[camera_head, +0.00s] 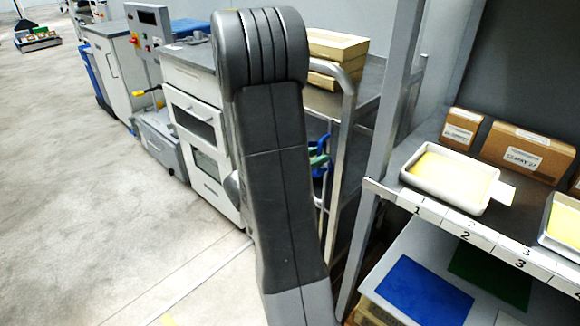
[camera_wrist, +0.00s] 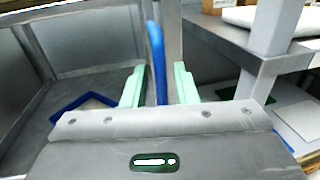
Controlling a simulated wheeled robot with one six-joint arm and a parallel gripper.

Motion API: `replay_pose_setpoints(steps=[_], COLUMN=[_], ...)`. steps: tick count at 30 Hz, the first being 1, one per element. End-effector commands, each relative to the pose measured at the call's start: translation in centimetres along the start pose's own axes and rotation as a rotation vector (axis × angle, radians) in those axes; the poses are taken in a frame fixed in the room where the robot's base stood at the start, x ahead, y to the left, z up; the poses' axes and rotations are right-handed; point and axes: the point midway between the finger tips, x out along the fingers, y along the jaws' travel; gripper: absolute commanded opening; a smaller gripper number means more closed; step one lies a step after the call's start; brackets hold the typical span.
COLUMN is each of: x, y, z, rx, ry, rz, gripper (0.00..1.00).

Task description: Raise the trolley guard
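A metal trolley (camera_head: 343,125) with a curved grey handle stands behind my arm in the head view. A blue part (camera_head: 318,182), perhaps the guard, shows low on it, mostly hidden by my arm. In the wrist view, an upright blue bar (camera_wrist: 157,62) stands between the two pale green fingers of my gripper (camera_wrist: 159,86). The fingers are apart, with a gap on each side of the bar, so my gripper appears open around it. I cannot tell how far the bar lies beyond the fingertips. A blue-edged piece (camera_wrist: 82,112) lies left of the fingers.
A shelf rack (camera_head: 392,190) with numbered places stands close on the right. It holds a white tray (camera_head: 447,196) and cardboard boxes (camera_head: 522,152). Light boxes (camera_head: 336,46) lie on the trolley's top. A white cabinet (camera_head: 198,128) stands left of my arm.

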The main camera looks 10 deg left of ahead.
Motion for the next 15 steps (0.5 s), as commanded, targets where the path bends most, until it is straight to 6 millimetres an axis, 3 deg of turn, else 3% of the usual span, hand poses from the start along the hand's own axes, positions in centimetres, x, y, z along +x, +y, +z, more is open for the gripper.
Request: replay_pose_setpoints(steps=[15], x=[-7.5], y=[0.1], z=[0.1], rx=[-0.002], ry=[-0.001], rz=[0.006], gripper=[0.26])
